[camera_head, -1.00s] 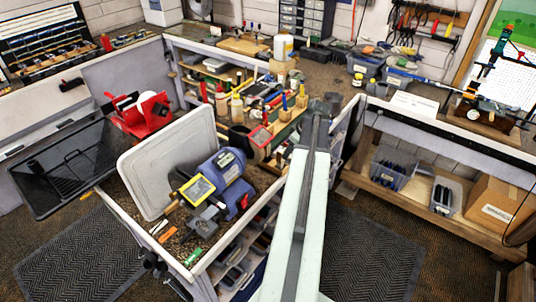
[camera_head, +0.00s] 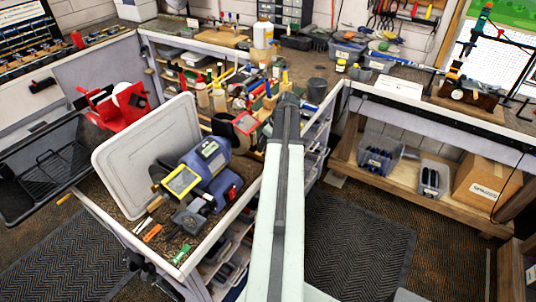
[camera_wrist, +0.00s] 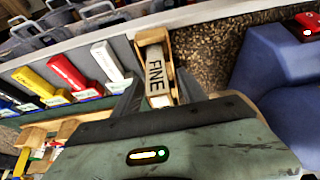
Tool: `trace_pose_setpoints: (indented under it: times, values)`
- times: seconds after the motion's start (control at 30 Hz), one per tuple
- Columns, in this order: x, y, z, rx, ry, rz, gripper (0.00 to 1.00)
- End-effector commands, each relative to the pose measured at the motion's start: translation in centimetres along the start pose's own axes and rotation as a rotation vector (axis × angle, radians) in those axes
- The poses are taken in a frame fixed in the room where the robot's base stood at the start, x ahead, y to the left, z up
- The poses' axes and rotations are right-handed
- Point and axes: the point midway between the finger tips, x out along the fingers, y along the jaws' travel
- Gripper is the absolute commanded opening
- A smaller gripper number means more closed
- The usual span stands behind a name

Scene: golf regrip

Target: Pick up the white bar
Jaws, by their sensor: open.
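The white bar (camera_wrist: 109,61) lies in the wrist view at the right end of a row of coloured bars, beside a red one. My gripper (camera_wrist: 158,92) is open, with one dark finger on each side of a pale block marked FINE (camera_wrist: 155,72) in a wooden holder. The white bar is just left of the left finger, outside the jaws. I cannot tell whether the fingers touch anything. In the head view my arm reaches over the bench and hides the gripper; I cannot make out the white bar there.
A red bar (camera_wrist: 68,73) and a yellow bar (camera_wrist: 31,81) lie left of the white bar. A blue machine (camera_wrist: 285,75) stands close on the right. In the head view, a grey lid (camera_head: 145,155) leans beside the blue grinder (camera_head: 208,160). A dark cup (camera_head: 317,90) stands right of my arm.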

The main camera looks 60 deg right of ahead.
Motion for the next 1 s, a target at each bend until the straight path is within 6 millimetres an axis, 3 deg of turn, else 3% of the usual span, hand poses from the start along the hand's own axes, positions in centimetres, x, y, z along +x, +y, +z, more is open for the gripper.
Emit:
trace_pose_setpoints:
  times: [0.03, 0.07, 0.3, 0.47, 0.5, 0.8, 1.0]
  values:
    - [1.5, 0.1, 0.3, 0.0, 0.0, 0.0, 0.49]
    - [1.7, 0.1, 0.3, 0.001, 0.0, 0.0, 0.49]
    - [1.4, 0.1, 0.1, 0.002, 0.0, 0.001, 0.46]
    - [1.3, 0.1, 0.1, 0.002, 0.0, 0.001, 0.02]
    - [1.3, 0.1, 0.1, 0.002, 0.0, 0.001, 0.0]
    - [1.2, 0.1, 0.1, 0.002, 0.0, 0.001, 0.0]
    - [-0.1, 0.0, -0.6, 0.0, 0.0, 0.0, 0.0]
